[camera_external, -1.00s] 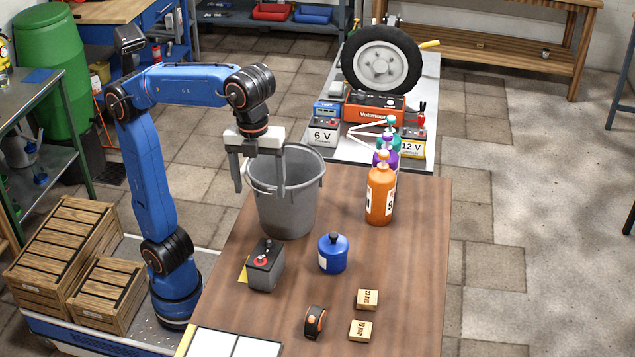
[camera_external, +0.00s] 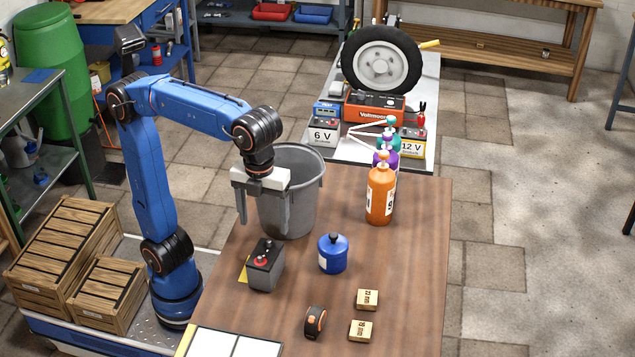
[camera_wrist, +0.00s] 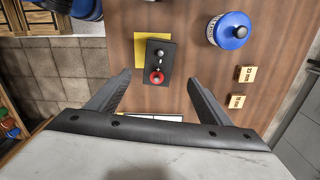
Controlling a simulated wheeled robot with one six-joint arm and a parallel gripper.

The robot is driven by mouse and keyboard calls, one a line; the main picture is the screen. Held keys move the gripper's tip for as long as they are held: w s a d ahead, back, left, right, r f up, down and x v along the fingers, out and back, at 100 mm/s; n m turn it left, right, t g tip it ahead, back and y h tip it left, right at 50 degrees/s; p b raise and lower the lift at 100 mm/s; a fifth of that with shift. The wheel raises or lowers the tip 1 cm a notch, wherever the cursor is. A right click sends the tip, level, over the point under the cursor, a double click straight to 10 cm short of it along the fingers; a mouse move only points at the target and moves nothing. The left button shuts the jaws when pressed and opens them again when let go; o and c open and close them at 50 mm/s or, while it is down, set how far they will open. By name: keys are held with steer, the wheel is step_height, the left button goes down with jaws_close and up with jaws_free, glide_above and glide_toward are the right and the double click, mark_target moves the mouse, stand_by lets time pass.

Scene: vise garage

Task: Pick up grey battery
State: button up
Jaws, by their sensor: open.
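The grey battery (camera_external: 265,268) stands upright on the wooden table, with a red terminal and a dark terminal on its black top. A yellow sheet (camera_external: 243,270) shows beside it. In the wrist view the battery (camera_wrist: 158,62) lies ahead of the fingers, near the middle. My gripper (camera_external: 264,212) points down, open and empty, above and a little behind the battery in the external view, in front of the grey bucket (camera_external: 300,205). Its two fingers also show in the wrist view (camera_wrist: 158,85), spread wide on either side of the battery and not touching it.
A blue canister (camera_external: 333,255) stands right of the battery. An orange bottle (camera_external: 380,195) stands farther back. Two small wooden blocks (camera_external: 367,299) and a black-orange tape measure (camera_external: 315,320) lie nearer the front. The table's right side (camera_external: 415,260) is clear.

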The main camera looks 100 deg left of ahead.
mark_target(265, 253)
step_height(265, 253, down, 9)
steer(key=shift+s+d+f, duration=0.15)
steer(key=shift+f, duration=2.55)
steer(key=shift+c, duration=0.3)
jaws_close()
steer(key=shift+r, duration=0.1)
